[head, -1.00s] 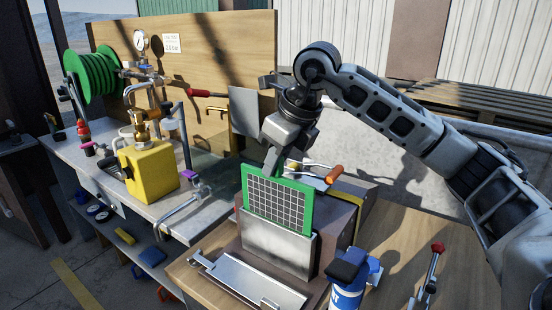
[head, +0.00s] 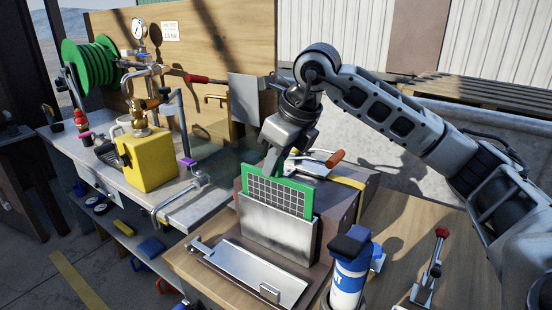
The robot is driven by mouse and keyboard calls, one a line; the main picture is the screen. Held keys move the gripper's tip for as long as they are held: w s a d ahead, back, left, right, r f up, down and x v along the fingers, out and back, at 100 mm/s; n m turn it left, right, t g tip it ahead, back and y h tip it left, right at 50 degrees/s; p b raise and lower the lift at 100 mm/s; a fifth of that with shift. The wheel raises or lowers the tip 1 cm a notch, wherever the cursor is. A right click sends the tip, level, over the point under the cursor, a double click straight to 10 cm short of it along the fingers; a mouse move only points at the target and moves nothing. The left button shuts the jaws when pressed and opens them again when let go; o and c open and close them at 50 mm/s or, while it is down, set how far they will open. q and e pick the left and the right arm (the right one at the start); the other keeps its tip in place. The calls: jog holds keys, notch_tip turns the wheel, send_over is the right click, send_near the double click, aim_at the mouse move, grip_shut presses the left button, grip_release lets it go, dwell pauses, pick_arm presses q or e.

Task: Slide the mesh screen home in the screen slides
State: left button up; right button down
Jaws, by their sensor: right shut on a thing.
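The mesh screen (head: 277,195) has a green frame around a dark grid and stands upright. Its lower part is hidden behind a bare metal plate (head: 275,236) on the front of a dark box-like housing (head: 338,211). The slides themselves are hidden behind this plate. My right gripper (head: 272,166) reaches down from above and is shut on the top edge of the green frame, left of its middle. My left gripper is not in view.
A metal tray (head: 248,270) lies in front of the housing. A blue-and-white bottle (head: 348,275) and a red-knobbed lever (head: 430,268) stand to the right. A yellow block (head: 148,158) with pipework is on the left bench. An orange-handled clamp (head: 335,158) sits behind the screen.

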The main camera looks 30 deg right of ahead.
aim_at(276, 191)
jog(key=shift+f+b, duration=0.4)
jog(key=shift+f, duration=0.25)
jog(key=shift+f+b, duration=0.4)
jog(key=shift+f, duration=0.1)
jog(key=shift+f+b, duration=0.5)
jog(key=shift+f, duration=0.15)
jog(key=shift+f+b, duration=1.3)
jog(key=shift+f, duration=0.35)
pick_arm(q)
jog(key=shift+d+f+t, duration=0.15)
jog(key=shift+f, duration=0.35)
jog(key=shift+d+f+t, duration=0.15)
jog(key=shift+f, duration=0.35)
pick_arm(e)
jog(key=c, duration=1.2)
grip_release()
pick_arm(q)
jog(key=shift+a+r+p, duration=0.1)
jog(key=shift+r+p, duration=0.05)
jog(key=shift+p, duration=0.7)
pick_arm(e)
jog(key=v, duration=1.6)
